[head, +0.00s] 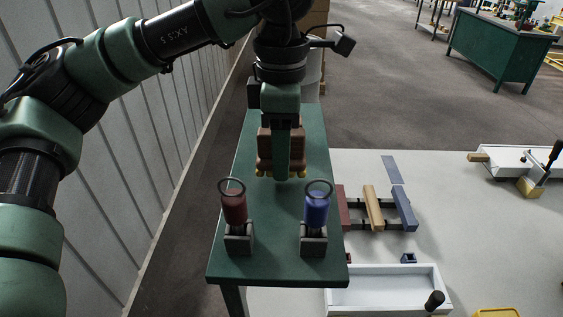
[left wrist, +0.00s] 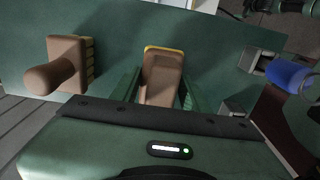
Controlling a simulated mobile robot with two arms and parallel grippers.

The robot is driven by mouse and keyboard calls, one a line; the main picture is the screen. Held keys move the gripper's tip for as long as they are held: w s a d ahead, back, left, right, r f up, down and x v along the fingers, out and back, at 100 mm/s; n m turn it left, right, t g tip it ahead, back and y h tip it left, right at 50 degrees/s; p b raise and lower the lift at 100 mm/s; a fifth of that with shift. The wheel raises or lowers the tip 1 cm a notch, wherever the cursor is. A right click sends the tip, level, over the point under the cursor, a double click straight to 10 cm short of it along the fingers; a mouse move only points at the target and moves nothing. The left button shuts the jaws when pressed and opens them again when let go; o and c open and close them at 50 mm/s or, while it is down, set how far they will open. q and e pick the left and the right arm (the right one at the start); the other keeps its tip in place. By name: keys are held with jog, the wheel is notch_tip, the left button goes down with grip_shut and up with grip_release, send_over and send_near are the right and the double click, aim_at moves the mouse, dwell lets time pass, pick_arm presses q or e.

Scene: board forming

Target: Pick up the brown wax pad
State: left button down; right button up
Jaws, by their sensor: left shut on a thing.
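My left gripper (head: 283,176) points down over the far part of the narrow green table. In the left wrist view its two green fingers (left wrist: 160,88) are on either side of a brown pad with a yellow edge, the brown wax pad (left wrist: 164,66), and it is shut on it. In the head view the gripper hides most of the brown pieces there; whether the pad touches the tabletop cannot be told. A second brown piece with a rounded handle and ribbed yellowish side (left wrist: 68,65) stands to the left in the left wrist view. My right gripper is not in view.
A red bottle (head: 234,208) and a blue bottle (head: 316,210) stand in dark holders nearer on the green table (head: 275,268). A pale surface to the right bears a white tray (head: 385,270) and red, tan and blue bars (head: 373,207). A grey wall is at left.

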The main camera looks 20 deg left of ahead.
pick_arm(q)
notch_tip(320, 180, up, 7)
jog(key=shift+r+b, duration=0.1)
jog(key=shift+b, duration=0.2)
notch_tip(320, 180, up, 11)
jog(key=p, duration=0.2)
jog(key=shift+f, duration=0.2)
jog(key=c, duration=1.4)
grip_release()
jog(key=c, duration=0.5)
